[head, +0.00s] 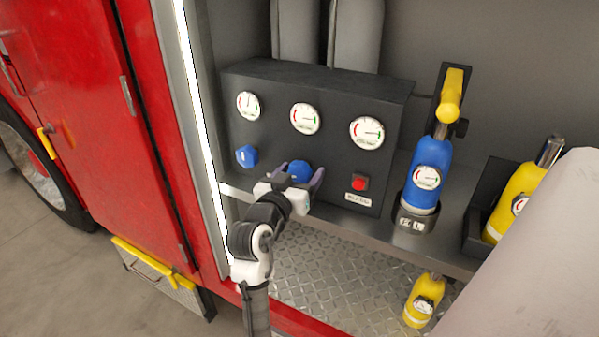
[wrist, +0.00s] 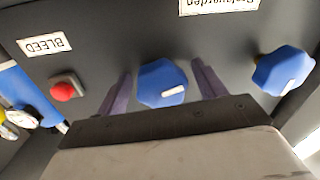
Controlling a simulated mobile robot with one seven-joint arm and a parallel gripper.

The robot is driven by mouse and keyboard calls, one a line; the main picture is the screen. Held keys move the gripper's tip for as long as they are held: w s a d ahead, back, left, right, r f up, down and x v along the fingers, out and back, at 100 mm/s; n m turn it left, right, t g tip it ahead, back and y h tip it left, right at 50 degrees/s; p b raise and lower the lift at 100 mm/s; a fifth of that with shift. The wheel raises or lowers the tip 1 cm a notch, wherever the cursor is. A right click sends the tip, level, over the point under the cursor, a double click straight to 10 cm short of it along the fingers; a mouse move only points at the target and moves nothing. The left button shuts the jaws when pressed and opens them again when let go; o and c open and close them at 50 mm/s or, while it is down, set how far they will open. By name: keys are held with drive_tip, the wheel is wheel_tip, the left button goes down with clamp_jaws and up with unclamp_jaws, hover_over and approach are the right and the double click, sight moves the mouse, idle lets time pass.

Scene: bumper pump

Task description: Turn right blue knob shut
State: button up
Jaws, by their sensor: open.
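The right blue knob (head: 299,171) is on the lower front of a dark panel box, partly hidden behind my gripper in the head view. In the wrist view the same knob (wrist: 162,83) sits between my two open fingers, with a pale mark on its face. My gripper (head: 298,174) is open, one finger on each side of the knob; it also shows in the wrist view (wrist: 160,85). I see a gap on both sides of the knob and cannot tell if a finger touches it. The left blue knob (head: 247,156) shows in the wrist view (wrist: 283,70) at the right.
Three round gauges (head: 304,118) sit above the knobs. A red button (head: 360,183) with a BLEED label is right of the right knob. A blue cylinder (head: 427,175) stands right of the panel box (head: 330,90). A red door (head: 85,110) is at the left.

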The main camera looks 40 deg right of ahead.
drive_tip(key=c, duration=1)
drive_tip(key=shift+o, duration=0.2)
